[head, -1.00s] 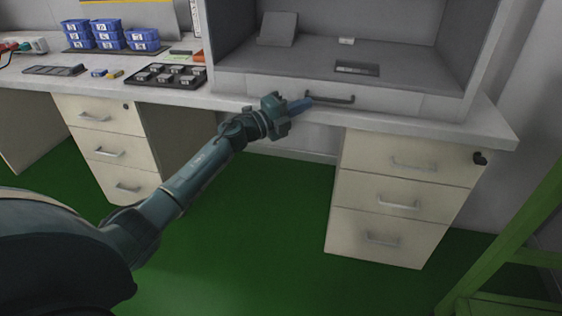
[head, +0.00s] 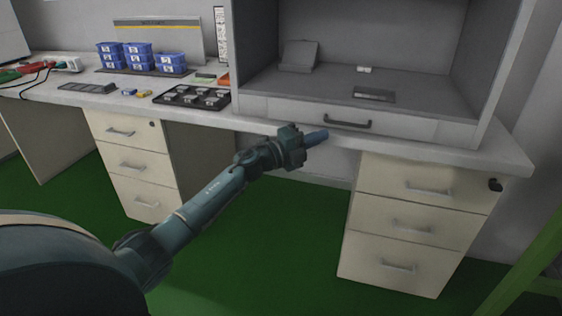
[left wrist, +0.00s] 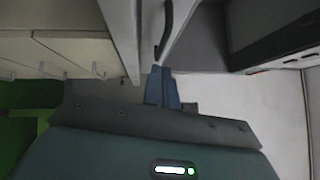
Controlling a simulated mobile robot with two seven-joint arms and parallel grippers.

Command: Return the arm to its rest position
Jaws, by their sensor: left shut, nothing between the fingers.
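My left arm reaches in from the left in the head view. My left gripper (head: 318,137) is in front of the workbench edge, just left of and below the dark handle (head: 348,122) on the front of the grey cabinet. Its blue fingers are shut with nothing between them. In the left wrist view the closed fingers (left wrist: 162,87) point toward the curved handle (left wrist: 165,28), with a gap that looks small. My right gripper is not in view.
The grey cabinet (head: 455,130) stands open-fronted on the workbench (head: 510,158). Drawer units (head: 405,222) stand below. Blue bins (head: 138,58) and a black tray (head: 192,96) sit at the left. A green frame (head: 530,265) is at the right. Green floor is free below the arm.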

